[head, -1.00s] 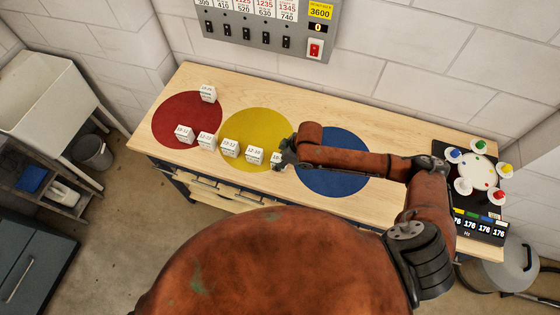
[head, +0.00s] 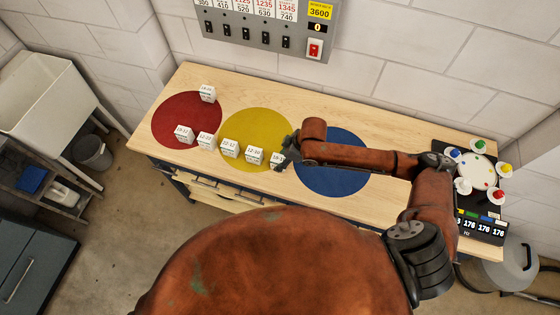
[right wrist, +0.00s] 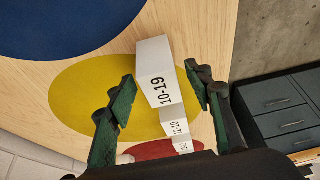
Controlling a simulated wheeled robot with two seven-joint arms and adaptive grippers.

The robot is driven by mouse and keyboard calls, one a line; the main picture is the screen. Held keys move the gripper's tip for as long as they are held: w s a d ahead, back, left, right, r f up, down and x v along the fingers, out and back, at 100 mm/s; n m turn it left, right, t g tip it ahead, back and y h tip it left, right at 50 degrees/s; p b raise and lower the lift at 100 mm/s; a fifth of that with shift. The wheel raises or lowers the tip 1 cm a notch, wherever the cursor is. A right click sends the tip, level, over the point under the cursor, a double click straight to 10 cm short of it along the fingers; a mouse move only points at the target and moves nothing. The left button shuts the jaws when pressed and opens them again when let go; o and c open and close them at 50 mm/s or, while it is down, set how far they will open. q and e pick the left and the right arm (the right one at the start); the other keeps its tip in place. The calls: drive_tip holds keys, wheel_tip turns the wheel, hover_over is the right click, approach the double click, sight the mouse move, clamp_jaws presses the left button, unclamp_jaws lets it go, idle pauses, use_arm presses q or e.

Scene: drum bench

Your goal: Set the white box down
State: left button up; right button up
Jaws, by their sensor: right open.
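The white box (head: 277,159) at the right end of a row stands on the wooden bench top, by the right edge of the yellow disc. In the right wrist view the white box (right wrist: 160,75) shows a face marked 10-19. My right gripper (head: 285,157) is beside this box, on its right in the head view. Its green-padded fingers (right wrist: 162,92) are open, with the box between or just beyond their tips and a gap on each side. My left gripper is not in view.
Several more white boxes (head: 230,148) continue the row leftward to the red disc (head: 170,110); another box (head: 208,93) stands behind. The blue disc (head: 340,180) is bare under my arm. A black board with coloured pegs (head: 480,215) is at the right end.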

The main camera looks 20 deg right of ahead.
drive_tip(key=v, duration=0.9)
